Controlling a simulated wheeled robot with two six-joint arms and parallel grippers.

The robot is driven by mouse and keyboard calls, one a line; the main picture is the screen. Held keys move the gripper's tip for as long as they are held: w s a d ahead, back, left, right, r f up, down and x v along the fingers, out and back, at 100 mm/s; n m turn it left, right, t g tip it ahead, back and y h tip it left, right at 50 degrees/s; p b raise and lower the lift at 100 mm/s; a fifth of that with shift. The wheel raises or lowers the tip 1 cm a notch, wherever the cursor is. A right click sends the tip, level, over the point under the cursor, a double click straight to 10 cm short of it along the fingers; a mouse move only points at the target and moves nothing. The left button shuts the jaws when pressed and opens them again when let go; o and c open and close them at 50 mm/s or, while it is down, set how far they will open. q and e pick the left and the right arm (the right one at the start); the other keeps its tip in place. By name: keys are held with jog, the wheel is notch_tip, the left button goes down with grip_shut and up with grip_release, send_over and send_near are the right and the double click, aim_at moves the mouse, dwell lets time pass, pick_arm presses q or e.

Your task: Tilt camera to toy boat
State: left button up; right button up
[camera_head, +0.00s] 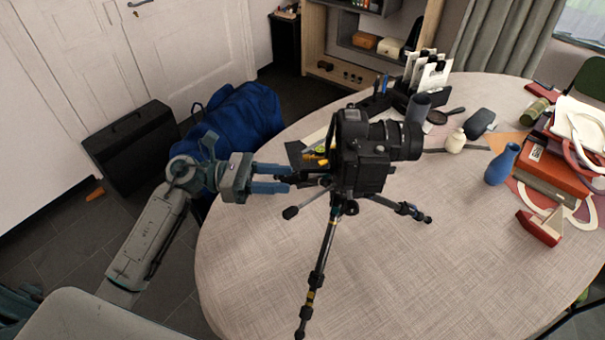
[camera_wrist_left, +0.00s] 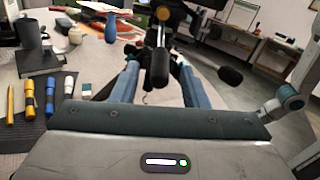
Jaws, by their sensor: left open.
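A black camera (camera_head: 365,165) sits on a black tripod (camera_head: 322,255) that stands on the round table. Its lens points to the right. The toy boat (camera_head: 540,227), with a red hull, stands on the right side of the table, right of the camera. My left gripper (camera_head: 292,179) is open at the left of the tripod head, its blue fingers pointing at it. In the left wrist view a dark handle (camera_wrist_left: 160,62) of the tripod lies between the fingers; I cannot tell if they touch it. My right gripper is not in view.
A blue vase (camera_head: 502,164) and red books (camera_head: 553,175) are near the boat. A cup (camera_head: 418,107), a magnifying glass (camera_head: 443,116) and a pen holder stand behind the camera. Pens (camera_wrist_left: 29,99) lie left of the gripper. The front tabletop (camera_head: 430,270) is clear.

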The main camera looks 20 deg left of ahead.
aim_at(301, 182)
pick_arm(q)
jog(key=shift+p+x, duration=0.8)
jog(key=shift+x, duration=1.75)
jog(key=shift+c, duration=0.2)
grip_shut()
